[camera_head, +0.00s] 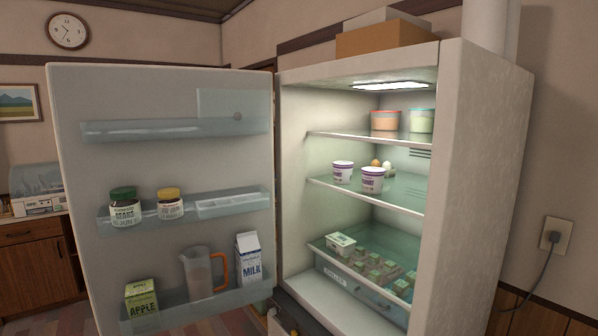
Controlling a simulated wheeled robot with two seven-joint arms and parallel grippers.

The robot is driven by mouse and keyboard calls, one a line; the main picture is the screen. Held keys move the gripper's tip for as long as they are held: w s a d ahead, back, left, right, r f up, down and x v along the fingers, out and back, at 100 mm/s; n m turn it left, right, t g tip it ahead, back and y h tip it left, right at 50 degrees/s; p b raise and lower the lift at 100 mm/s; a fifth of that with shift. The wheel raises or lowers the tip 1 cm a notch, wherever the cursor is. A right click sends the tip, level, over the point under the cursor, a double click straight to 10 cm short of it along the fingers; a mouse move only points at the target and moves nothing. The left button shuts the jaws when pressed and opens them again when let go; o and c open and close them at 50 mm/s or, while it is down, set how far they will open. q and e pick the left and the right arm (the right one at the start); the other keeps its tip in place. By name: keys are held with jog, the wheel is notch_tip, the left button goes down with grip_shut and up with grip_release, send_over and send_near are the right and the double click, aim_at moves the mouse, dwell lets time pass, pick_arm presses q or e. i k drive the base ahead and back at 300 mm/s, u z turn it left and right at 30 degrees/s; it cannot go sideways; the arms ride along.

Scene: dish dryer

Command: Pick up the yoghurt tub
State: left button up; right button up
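Two white yoghurt tubs with purple rims and lettering stand upright on the middle shelf of the open fridge. One yoghurt tub (343,172) is at the left. The other yoghurt tub (372,180) is just to its right and nearer the shelf's front edge. I cannot tell which of the two the task means. Neither of my grippers can be made out in the head view.
The fridge door (170,85) stands wide open to the left, with jars, a jug (198,272) and cartons in its racks. Eggs (376,163) sit behind the tubs. An upper shelf (370,137) holds two containers. A drawer (350,283) below holds several small green-and-white items.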

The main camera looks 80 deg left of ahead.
aim_at(342, 170)
jog(key=u, duration=0.7)
jog(key=i, duration=0.6)
jog(key=u, duration=0.6)
